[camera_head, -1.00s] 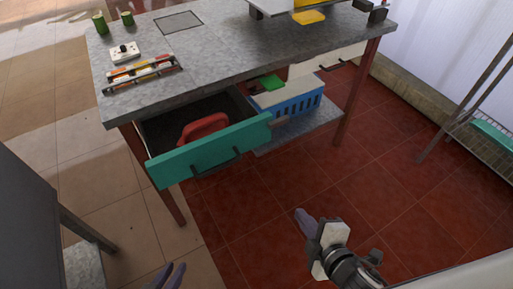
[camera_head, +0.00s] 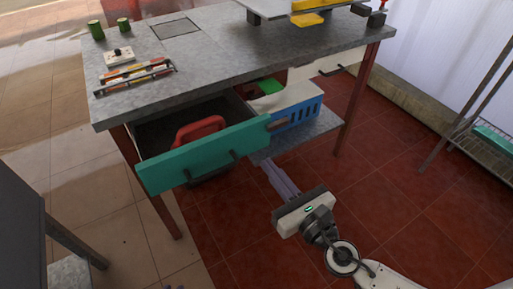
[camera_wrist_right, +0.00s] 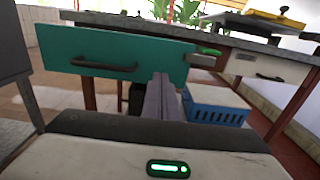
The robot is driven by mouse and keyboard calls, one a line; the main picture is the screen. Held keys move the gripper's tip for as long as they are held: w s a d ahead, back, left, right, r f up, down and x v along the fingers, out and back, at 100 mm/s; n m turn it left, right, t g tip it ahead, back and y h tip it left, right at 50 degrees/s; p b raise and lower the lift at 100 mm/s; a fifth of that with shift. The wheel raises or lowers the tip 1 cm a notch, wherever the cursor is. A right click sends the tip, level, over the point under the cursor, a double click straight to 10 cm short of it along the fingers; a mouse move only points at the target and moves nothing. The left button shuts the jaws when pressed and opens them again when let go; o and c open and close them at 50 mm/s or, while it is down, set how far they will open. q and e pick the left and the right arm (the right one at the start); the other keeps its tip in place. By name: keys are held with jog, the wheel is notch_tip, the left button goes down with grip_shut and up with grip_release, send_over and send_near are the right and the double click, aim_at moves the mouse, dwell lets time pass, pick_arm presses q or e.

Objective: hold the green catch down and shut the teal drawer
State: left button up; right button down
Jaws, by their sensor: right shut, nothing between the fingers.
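The teal drawer (camera_head: 205,155) is pulled out from under the table, with a dark handle on its front; its front fills the left of the right wrist view (camera_wrist_right: 130,56). A red curved object (camera_head: 200,128) is inside it. A green piece (camera_wrist_right: 209,51) shows just right of the drawer front, above a grey block (camera_wrist_right: 202,61); I cannot tell surely that it is the catch. My right gripper (camera_head: 268,165) is shut and empty, pointing up toward the drawer front's right end, apparently apart from it.
A white drawer (camera_head: 335,62) sits further right. The grey tabletop (camera_head: 220,50) carries a tool rack, a switch box and green cylinders. The red floor before the table is clear.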

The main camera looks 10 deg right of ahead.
aim_at(249, 142)
jog(key=x, duration=0.7)
jog(key=shift+w, duration=0.1)
